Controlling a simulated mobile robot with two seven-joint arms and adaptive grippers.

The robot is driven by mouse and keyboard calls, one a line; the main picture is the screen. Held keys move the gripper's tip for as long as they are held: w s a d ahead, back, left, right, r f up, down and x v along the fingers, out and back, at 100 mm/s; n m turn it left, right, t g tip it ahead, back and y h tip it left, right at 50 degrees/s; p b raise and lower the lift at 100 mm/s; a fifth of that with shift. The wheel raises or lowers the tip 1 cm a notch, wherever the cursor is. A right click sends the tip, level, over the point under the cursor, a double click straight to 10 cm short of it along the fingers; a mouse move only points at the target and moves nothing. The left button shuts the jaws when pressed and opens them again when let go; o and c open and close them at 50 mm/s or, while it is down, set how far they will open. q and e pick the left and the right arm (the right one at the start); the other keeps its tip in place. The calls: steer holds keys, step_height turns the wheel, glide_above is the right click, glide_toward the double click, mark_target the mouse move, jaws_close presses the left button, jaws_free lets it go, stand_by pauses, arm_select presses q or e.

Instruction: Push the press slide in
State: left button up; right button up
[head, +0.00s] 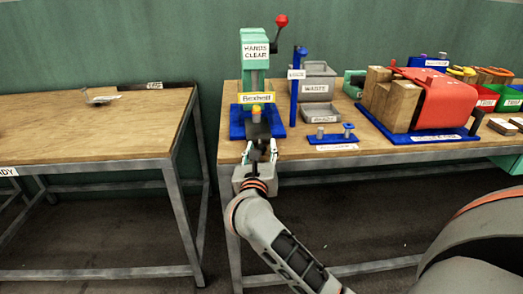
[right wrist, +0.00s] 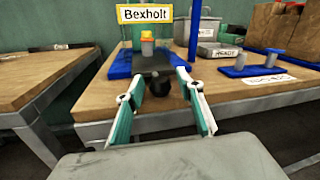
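The green press (head: 255,65) stands on a blue base (head: 237,125) at the table's left front, with a yellow "Bexholt" sign. Its dark slide (right wrist: 152,62) sticks out toward me past the blue base, carrying a grey piece with an orange-yellow top (right wrist: 147,45). A round black knob (right wrist: 163,88) is at the slide's near end. My right gripper (right wrist: 162,78) is in front of the press, its fingers spread either side of the knob with gaps visible. It also shows in the head view (head: 259,150), partly hiding the slide. My left gripper is not in view.
A red-knobbed lever (head: 281,20) rises beside the press. A blue post (head: 295,88), grey bins (head: 320,112) and a small blue stand (head: 333,138) are to its right, with a red-draped wooden block (head: 445,98) beyond. A separate table (head: 60,135) stands left across a gap.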

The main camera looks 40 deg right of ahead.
steer(key=shift+s+a, duration=0.1)
steer(key=shift+s+a+f, duration=0.1)
steer(key=shift+s+a, duration=0.05)
steer(key=shift+a, duration=0.05)
steer(key=v, duration=1.1)
steer(key=shift+s, duration=0.15)
